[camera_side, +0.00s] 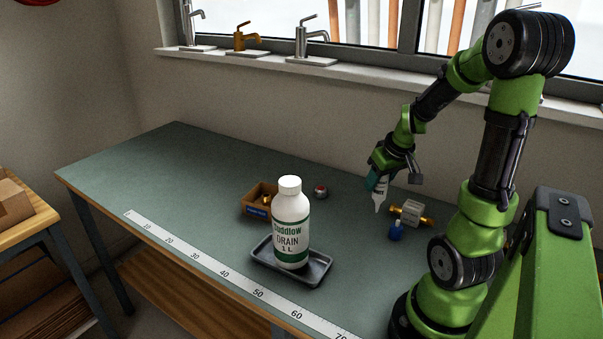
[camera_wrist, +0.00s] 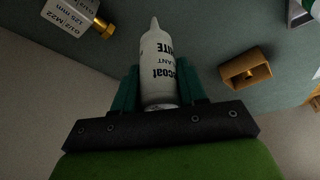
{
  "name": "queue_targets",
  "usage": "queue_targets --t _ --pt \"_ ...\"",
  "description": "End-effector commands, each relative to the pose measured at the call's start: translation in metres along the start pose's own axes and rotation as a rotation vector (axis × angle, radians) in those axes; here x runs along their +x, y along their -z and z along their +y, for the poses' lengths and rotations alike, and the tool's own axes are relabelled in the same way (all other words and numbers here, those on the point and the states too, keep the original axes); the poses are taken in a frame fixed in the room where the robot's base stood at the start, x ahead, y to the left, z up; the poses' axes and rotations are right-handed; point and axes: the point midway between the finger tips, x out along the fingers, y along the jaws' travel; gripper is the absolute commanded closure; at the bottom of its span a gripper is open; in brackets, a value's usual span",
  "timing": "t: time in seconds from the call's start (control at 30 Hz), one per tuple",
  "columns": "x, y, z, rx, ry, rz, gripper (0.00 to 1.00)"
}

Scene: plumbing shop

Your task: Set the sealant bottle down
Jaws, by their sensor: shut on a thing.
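The sealant bottle (camera_side: 381,188) is white with dark lettering and a pointed nozzle. My gripper (camera_side: 377,178) is shut on it near its base end, and the nozzle points down, so the bottle hangs upside down over the back right of the bench. In the wrist view the bottle (camera_wrist: 158,62) sits between two dark teal fingers, with its nozzle pointing away from my gripper (camera_wrist: 158,90). The nozzle tip looks clear of the bench, but I cannot tell how large the gap is.
A white-tagged brass fitting (camera_side: 410,212) and a blue item (camera_side: 396,232) lie close right. A large drain bottle (camera_side: 291,228) stands in a dark tray (camera_side: 318,270). Behind are an open brown box (camera_side: 251,208) and a small round part (camera_side: 320,191). The bench's left is clear.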

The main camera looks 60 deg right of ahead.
Motion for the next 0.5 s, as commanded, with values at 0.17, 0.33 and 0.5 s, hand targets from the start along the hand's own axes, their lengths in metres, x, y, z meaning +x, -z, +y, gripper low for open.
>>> queue_targets --t 0.17,0.33,0.5 --pt "0.010 0.070 -0.043 -0.194 0.069 -0.002 0.92" --pt "0.021 0.133 -0.113 -0.404 0.150 -0.003 0.92" --pt "0.028 0.174 -0.197 -0.601 0.231 -0.003 0.92"
